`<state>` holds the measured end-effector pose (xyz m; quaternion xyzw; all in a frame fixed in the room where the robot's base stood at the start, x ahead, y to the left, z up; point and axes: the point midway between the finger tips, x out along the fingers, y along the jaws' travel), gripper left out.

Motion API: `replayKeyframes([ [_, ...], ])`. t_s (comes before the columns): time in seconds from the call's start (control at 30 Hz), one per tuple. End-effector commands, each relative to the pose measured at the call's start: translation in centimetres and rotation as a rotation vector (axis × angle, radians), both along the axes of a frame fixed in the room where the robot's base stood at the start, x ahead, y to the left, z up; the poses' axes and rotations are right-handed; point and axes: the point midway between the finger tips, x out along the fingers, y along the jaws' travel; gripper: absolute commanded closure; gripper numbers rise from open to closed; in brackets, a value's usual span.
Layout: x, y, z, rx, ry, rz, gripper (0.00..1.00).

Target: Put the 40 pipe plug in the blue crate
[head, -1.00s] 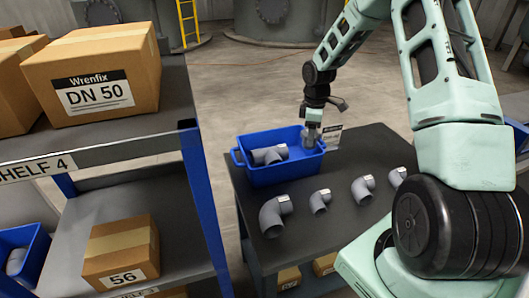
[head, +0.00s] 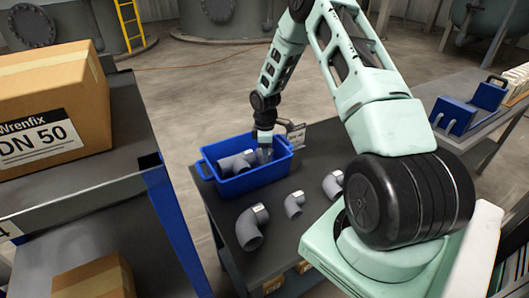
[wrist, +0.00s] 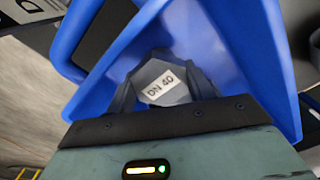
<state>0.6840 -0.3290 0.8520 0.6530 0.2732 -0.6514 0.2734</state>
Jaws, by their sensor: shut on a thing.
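The blue crate (head: 232,186) stands on the dark table, at its far left part. A grey pipe fitting (head: 236,164) lies inside it on the left. My gripper (head: 265,150) points down over the right end of the crate. In the wrist view, my gripper (wrist: 166,92) is shut on a grey plug (wrist: 158,80) with a white label reading DN 40. The plug is inside the outline of the crate's blue walls (wrist: 232,50). Whether it touches the crate floor I cannot tell.
Several grey elbow fittings, such as the large one (head: 249,230) and a smaller one (head: 294,204), lie on the table (head: 272,213) in front of the crate. A shelf (head: 75,215) with cartons stands at left.

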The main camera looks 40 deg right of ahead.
Motion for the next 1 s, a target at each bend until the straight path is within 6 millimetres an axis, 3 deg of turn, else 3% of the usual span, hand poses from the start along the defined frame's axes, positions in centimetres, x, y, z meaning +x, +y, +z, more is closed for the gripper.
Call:
replayKeyframes([
  [0.1, 0.0, 0.1, -1.0, 0.001, 0.001, 0.000, 0.75],
  [0.43, 0.0, 0.1, -1.4, 0.001, -0.001, 0.000, 0.75],
  [0.47, 0.0, 0.1, -1.4, 0.000, 0.000, 0.000, 0.45],
  [0.53, 0.0, 0.1, -1.3, 0.000, 0.000, 0.000, 0.26],
  [0.83, 0.0, 0.0, -1.2, 0.000, 0.000, 0.000, 0.26],
  [1.0, 0.1, -0.1, 0.4, -0.001, -0.003, -0.001, 0.26],
])
